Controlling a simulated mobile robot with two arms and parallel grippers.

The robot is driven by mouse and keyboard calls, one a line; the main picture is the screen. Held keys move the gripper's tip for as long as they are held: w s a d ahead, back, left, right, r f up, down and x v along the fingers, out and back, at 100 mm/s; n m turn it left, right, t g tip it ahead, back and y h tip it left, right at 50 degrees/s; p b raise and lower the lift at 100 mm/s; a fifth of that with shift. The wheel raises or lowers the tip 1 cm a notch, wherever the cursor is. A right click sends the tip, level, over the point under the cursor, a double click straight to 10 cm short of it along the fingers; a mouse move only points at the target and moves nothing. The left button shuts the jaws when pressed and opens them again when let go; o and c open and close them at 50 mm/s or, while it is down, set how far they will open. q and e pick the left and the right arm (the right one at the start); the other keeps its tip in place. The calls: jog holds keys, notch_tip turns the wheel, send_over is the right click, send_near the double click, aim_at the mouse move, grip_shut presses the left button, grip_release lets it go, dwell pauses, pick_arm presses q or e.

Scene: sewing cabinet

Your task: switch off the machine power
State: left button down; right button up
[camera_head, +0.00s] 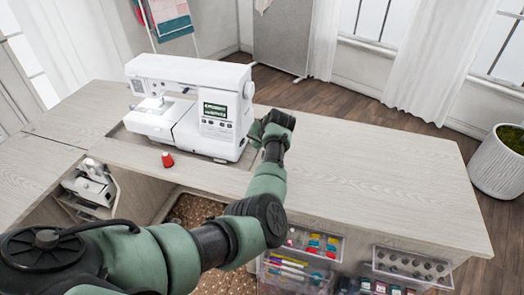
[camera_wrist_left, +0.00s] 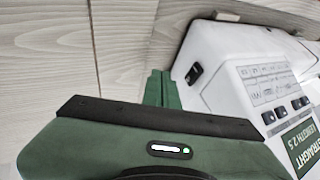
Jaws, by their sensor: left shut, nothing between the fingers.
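The white sewing machine (camera_head: 178,72) stands on the cabinet top, its screen (camera_head: 216,110) lit with text. The lit screen (camera_wrist_left: 304,142) also shows in the left wrist view, reading "STRAIGHT LENGTH 2.5". A small black power switch (camera_wrist_left: 194,73) sits on the machine's white side; I cannot tell which way it is pressed. My left gripper (camera_head: 257,133) is beside the machine's right end. In the left wrist view its green fingers (camera_wrist_left: 160,88) are together and empty, a little left of the switch, apparently not touching it. The switch is hidden in the head view. My right gripper is not in view.
The top is clear to the right. Clear drawers (camera_head: 300,262) with coloured supplies and bobbins are below the front edge. A white planter (camera_head: 499,165) stands at far right.

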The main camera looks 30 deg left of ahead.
aim_at(243, 142)
pick_arm(q)
jog(key=a, duration=0.3)
jog(key=shift+s+a+r, duration=0.15)
jog(key=shift+s+r, duration=0.1)
jog(key=shift+a+r, duration=0.15)
jog(key=shift+a, duration=0.3)
jog(key=shift+w+d, duration=0.1)
jog(key=shift+d, duration=0.05)
jog(key=shift+w+a+b, duration=0.25)
jog(key=shift+w+b, duration=0.55)
jog(key=shift+b, duration=0.35)
